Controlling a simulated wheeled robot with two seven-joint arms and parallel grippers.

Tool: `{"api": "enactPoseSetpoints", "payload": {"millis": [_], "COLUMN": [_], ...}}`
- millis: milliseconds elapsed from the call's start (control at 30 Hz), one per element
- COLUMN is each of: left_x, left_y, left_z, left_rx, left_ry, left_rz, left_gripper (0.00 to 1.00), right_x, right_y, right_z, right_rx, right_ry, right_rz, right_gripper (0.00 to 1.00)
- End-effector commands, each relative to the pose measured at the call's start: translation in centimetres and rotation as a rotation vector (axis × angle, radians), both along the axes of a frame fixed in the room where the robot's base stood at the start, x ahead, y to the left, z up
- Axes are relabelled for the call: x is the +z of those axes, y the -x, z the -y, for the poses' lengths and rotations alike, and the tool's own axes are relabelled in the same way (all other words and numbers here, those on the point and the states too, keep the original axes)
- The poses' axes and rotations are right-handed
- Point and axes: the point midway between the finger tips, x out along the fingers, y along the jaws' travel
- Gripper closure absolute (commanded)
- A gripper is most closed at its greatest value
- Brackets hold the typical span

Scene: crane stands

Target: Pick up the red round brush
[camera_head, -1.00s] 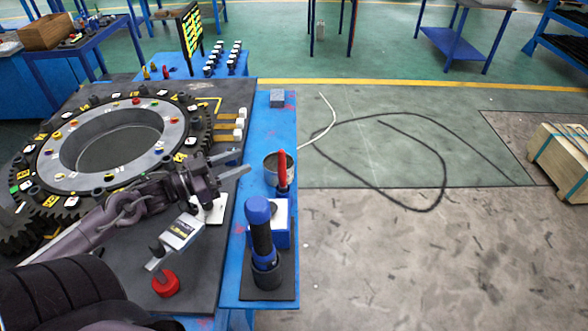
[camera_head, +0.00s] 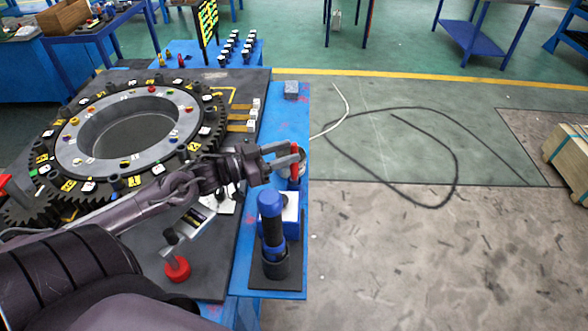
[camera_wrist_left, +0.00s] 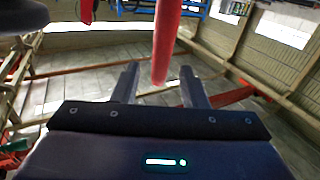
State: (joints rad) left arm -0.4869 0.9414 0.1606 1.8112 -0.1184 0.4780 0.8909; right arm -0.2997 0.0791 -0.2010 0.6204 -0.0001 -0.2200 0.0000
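The red round brush (camera_head: 295,160) stands upright at the blue side shelf, showing as a red handle. In the left wrist view the red handle (camera_wrist_left: 166,40) hangs into the picture between the two finger lines. My left gripper (camera_head: 290,158) is at the handle in the head view, with its fingers apart on either side of it. The left wrist view shows the fingers (camera_wrist_left: 160,85) spread, with gaps beside the handle. The metal cup around the brush is mostly hidden by the gripper. My right gripper is not in view.
A blue-and-black cylindrical tool (camera_head: 271,218) stands in a dark holder just in front of the brush. A large toothed ring (camera_head: 75,150) fills the table to the left. A red-based device (camera_head: 177,268) stands near the front.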

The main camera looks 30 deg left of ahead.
Motion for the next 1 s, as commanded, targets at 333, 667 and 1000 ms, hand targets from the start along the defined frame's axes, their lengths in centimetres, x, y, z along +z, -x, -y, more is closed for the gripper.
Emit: {"api": "enactPoseSetpoints", "payload": {"millis": [333,667,1000], "left_x": [0.0,0.0,0.0], "left_y": [-2.3,-2.3,-2.3], "left_z": [1.4,1.5,1.5], "left_rx": [0.001,0.001,0.001], "left_ry": [-0.001,-0.001,-0.001], "left_rz": [0.000,0.000,0.000], "left_gripper": [0.61,0.78,1.00], "right_x": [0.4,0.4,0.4], "right_y": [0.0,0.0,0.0], "right_z": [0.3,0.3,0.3], "right_rx": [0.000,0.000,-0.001], "right_ry": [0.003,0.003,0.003], "right_rz": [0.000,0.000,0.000], "right_gripper": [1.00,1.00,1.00]}}
